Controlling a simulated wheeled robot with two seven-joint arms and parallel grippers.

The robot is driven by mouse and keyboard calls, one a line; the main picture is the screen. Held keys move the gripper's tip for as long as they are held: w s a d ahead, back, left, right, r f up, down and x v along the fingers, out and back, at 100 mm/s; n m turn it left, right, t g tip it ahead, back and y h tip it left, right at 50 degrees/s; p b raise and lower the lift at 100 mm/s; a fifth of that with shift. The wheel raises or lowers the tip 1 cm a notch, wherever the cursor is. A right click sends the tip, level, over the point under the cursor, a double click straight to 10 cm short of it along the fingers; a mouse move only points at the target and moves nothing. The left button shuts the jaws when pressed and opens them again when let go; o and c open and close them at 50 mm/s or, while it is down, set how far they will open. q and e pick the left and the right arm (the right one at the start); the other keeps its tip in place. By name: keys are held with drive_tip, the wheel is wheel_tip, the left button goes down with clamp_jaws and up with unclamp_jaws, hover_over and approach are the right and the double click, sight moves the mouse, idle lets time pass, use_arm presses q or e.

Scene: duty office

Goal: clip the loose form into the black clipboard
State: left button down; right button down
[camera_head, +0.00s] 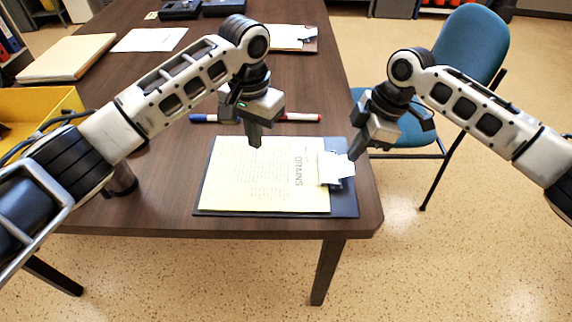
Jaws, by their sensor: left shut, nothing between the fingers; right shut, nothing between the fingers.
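The black clipboard (347,207) lies flat near the desk's front right corner, its clip end to the right. A yellow form (262,185) headed "DRAINS" lies on the board, its right edge meeting the pale metal clip (337,168). The clip plate appears to overlap that edge; I cannot tell if it grips the paper. My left gripper (255,143) is shut and empty over the form's far edge; contact is unclear. My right gripper (354,157) is shut and empty, its fingertips beside or on the clip's right part.
A second clipboard (312,46), a white sheet (150,40), a folder (66,57) and a yellow tray (40,103) are further off. A blue chair (470,48) stands right of the desk (150,215).

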drive_tip(key=shift+r, duration=2.4)
